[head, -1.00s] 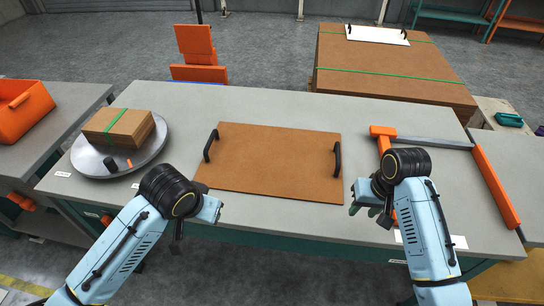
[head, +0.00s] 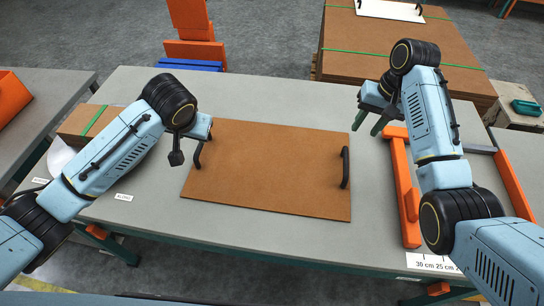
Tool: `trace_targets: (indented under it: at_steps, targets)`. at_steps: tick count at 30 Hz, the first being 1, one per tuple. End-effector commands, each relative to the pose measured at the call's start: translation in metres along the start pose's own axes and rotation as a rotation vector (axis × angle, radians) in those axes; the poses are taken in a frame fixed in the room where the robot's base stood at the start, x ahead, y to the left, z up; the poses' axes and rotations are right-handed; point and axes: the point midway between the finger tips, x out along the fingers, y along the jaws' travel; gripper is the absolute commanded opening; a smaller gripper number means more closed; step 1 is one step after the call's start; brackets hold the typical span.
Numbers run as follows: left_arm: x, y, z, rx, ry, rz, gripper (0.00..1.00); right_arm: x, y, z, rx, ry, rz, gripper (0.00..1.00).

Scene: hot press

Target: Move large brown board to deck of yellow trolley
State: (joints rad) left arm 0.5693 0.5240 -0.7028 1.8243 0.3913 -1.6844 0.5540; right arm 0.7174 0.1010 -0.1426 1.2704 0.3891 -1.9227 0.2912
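The large brown board (head: 270,170) lies flat on the grey worktable, with a black handle at each short end. My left gripper (head: 186,155) is over the board's left edge, beside the left handle (head: 199,153). One dark finger shows there; the other is not clear against the handle, so its opening and any contact cannot be told. My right gripper (head: 368,124) is open and empty, its two dark green fingers apart, beyond and to the right of the right handle (head: 345,167). No yellow trolley shows in this view.
An orange frame with a grey bar (head: 408,190) lies right of the board. A cardboard box (head: 85,123) on a round plate is partly hidden behind my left arm. Behind the table stand a strapped board stack (head: 400,50) and an orange stand (head: 195,50). The table behind the board is clear.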

Motion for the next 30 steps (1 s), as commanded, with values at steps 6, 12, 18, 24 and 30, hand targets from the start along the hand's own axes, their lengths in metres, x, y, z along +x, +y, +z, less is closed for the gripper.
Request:
trace_targets:
  at_steps: [6,12,18,24,30]
  targets:
    - [0.006,0.000,0.000,0.000,-0.002,0.000,0.40,0.006,0.000,0.000,0.000,-0.001,0.000,0.36]
    - [0.035,0.000,0.001,-0.001,-0.004,-0.001,0.40,0.035,0.000,0.001,0.000,-0.003,0.001,0.36]
    - [0.074,0.000,0.000,0.000,-0.003,0.000,0.40,0.074,0.000,0.001,0.001,-0.004,0.000,0.36]
    - [0.107,0.000,0.001,-0.001,-0.003,-0.001,0.40,0.107,0.000,0.001,0.000,-0.002,0.001,0.36]
    - [0.127,0.000,0.000,0.000,0.000,0.000,0.40,0.127,0.000,0.000,0.000,0.000,0.000,0.36]
